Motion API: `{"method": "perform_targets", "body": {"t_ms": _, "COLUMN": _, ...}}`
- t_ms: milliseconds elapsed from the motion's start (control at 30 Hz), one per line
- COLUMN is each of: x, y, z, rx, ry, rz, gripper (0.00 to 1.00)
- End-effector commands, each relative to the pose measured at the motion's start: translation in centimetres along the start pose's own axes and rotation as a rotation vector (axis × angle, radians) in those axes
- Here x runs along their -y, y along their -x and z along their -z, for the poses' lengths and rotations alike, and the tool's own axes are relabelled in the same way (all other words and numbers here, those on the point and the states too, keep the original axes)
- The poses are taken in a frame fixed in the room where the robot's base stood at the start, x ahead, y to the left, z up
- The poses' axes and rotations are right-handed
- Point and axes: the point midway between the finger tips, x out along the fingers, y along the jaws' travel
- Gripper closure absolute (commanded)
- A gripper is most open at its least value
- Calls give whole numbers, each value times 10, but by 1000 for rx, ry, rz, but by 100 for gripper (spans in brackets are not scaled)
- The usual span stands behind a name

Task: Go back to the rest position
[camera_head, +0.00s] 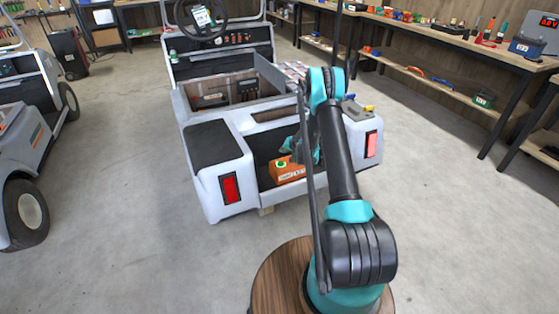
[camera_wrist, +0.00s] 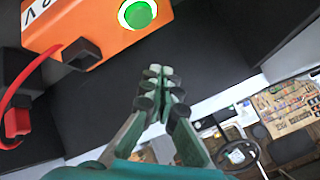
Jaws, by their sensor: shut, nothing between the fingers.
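My gripper (camera_wrist: 160,85) shows in the wrist view with its fingers together and nothing between them. It is beside an orange box (camera_wrist: 100,20) with a lit green button (camera_wrist: 138,13), a black part on its face and a red cable (camera_wrist: 15,105). In the head view the orange box (camera_head: 287,171) sits in the dark rear bay of a white cart (camera_head: 215,165). There my arm reaches over the cart's rear, and my gripper is mostly hidden behind the arm.
The cart's steering wheel (camera_head: 202,17) is at the far end. Another cart (camera_head: 30,130) stands at the left. Workbenches (camera_head: 450,45) with tools line the right side. Dark bay walls are close around my gripper.

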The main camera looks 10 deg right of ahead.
Motion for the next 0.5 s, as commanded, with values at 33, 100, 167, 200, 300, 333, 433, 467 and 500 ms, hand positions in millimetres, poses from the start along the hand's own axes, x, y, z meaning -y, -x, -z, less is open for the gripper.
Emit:
{"method": "perform_targets", "body": {"t_ms": 33, "x": 0, "y": 0, "z": 0, "rx": 0, "ry": 0, "rz": 0, "gripper": 100}}
{"method": "perform_targets", "body": {"t_ms": 100, "x": 0, "y": 0, "z": 0, "rx": 0, "ry": 0, "rz": 0, "gripper": 100}}
{"method": "perform_targets", "body": {"t_ms": 167, "x": 1, "y": 2, "z": 0, "rx": 1, "ry": 1, "rz": -1, "gripper": 100}}
{"method": "perform_targets", "body": {"t_ms": 200, "x": 2, "y": 4, "z": 1, "rx": 2, "ry": 3, "rz": -2, "gripper": 100}}
{"method": "perform_targets", "body": {"t_ms": 300, "x": 11, "y": 20, "z": 6, "rx": 10, "ry": 14, "rz": -11, "gripper": 100}}
{"method": "perform_targets", "body": {"t_ms": 333, "x": 14, "y": 28, "z": 7, "rx": 13, "ry": 20, "rz": -14, "gripper": 100}}
{"method": "perform_targets", "body": {"t_ms": 433, "x": 28, "y": 59, "z": 12, "rx": 28, "ry": 43, "rz": -33, "gripper": 100}}
{"method": "perform_targets", "body": {"t_ms": 467, "x": 33, "y": 69, "z": 14, "rx": 33, "ry": 51, "rz": -38, "gripper": 100}}
{"method": "perform_targets", "body": {"t_ms": 500, "x": 38, "y": 84, "z": 14, "rx": 41, "ry": 61, "rz": -46, "gripper": 100}}
